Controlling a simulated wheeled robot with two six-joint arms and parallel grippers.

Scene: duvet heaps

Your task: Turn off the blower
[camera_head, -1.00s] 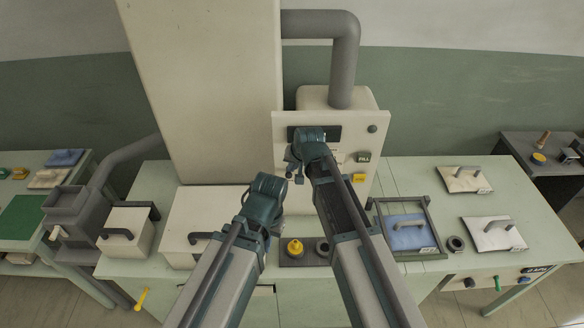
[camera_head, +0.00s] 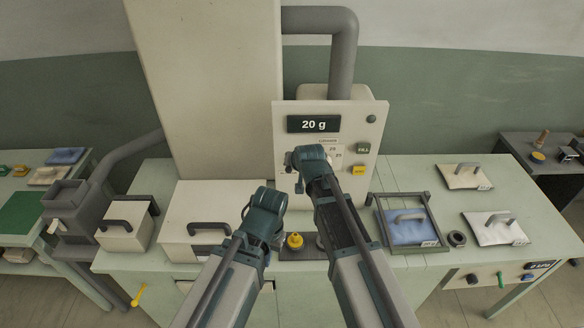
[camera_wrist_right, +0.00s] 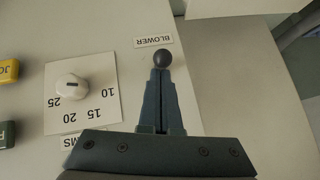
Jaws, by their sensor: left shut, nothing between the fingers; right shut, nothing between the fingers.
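The blower control shows in the right wrist view as a dark round knob (camera_wrist_right: 163,56) below a BLOWER label (camera_wrist_right: 154,41) on the pale panel. My right gripper (camera_wrist_right: 162,74) is shut and empty, its fingertips right at the knob. They overlap its lower edge in the picture, and I cannot tell if they touch. In the head view my right gripper (camera_head: 292,166) is in front of the filling machine's panel (camera_head: 285,109), and my wrist hides part of it.
A white dial (camera_wrist_right: 71,87) sits beside the knob, with a yellow button (camera_wrist_right: 7,71) farther left. The display (camera_head: 313,124) reads 20 g. A framed blue cushion (camera_head: 407,227), white cushions (camera_head: 495,229) and a lidded box (camera_head: 200,219) stand on the bench.

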